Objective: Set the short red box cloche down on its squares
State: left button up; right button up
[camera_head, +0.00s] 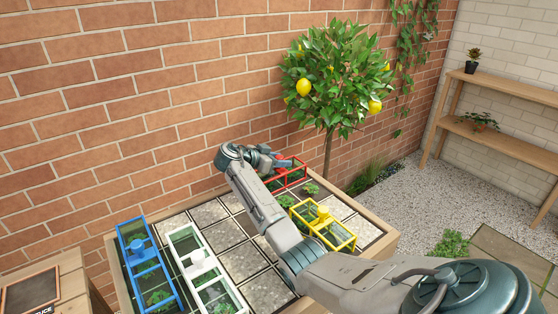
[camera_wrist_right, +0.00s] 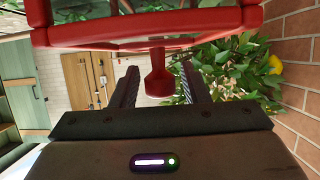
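The short red box cloche (camera_head: 293,181) is at the back of the planting bed (camera_head: 238,262). I cannot tell whether its base touches the squares. My right gripper (camera_head: 282,163) is at its top, and the arm hides part of it and of the bed. In the right wrist view the red cloche (camera_wrist_right: 150,30) fills the top edge, and its red knob (camera_wrist_right: 158,84) sits between the fingers of my right gripper (camera_wrist_right: 158,67). A gap shows on both sides of the knob. My left gripper is not in view.
A blue cloche (camera_head: 134,226), a white cloche (camera_head: 183,235) and a yellow cloche (camera_head: 336,233) stand on the bed. A small plant (camera_head: 311,188) is right of the red cloche. A brick wall (camera_head: 130,100) and a lemon tree (camera_head: 338,75) are behind.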

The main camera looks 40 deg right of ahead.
jog(key=shift+o, duration=0.2)
jog(key=shift+r, duration=0.1)
jog(key=shift+a, duration=0.2)
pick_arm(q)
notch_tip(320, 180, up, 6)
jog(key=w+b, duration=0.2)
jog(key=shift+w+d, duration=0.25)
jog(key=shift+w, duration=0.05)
pick_arm(e)
jog(key=v, duration=1.1)
jog(key=shift+a+r, duration=0.2)
jog(key=shift+a, duration=0.1)
